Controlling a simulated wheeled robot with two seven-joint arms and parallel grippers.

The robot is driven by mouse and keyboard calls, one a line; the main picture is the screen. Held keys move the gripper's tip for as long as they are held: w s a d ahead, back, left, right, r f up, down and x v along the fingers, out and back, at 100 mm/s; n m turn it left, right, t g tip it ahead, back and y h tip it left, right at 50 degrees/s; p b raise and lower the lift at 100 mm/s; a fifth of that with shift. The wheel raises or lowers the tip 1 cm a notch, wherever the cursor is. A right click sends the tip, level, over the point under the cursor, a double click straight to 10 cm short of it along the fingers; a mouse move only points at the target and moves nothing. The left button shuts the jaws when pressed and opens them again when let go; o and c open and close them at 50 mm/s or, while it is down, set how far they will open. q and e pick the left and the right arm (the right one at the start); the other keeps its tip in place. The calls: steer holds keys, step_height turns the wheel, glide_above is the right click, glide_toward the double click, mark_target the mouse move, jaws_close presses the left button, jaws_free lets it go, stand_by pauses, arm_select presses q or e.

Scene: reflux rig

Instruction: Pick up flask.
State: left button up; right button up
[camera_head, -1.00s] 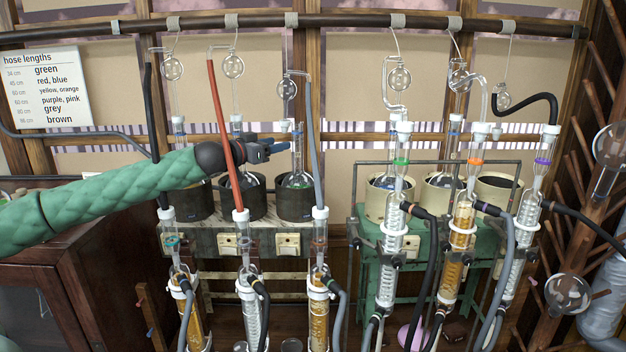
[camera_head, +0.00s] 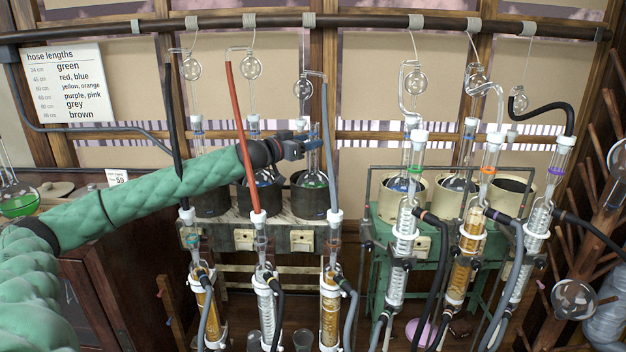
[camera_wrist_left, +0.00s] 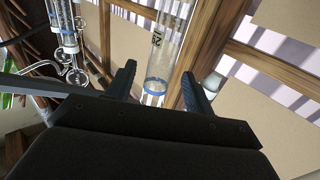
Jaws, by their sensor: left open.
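A clear glass flask (camera_head: 313,180) with a little green liquid sits in the rightmost dark heating mantle (camera_head: 310,205) of the left stand. Its tall neck rises beside my left gripper (camera_head: 304,145), which partly covers it. In the left wrist view, my left gripper (camera_wrist_left: 158,76) is open. A clear glass neck with dark marks and a blue band (camera_wrist_left: 158,70) shows between the two fingers; I cannot tell whether they touch it. My right gripper is not in view.
A red hose (camera_head: 240,140) passes in front of my left arm, and a grey hose (camera_head: 329,150) hangs just right of the gripper. Several condensers stand in front. Another flask with green liquid (camera_head: 18,203) is at the far left.

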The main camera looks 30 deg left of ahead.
arm_select(q)
steer(key=shift+p+x, duration=0.65)
steer(key=shift+x, duration=0.5)
jaws_close()
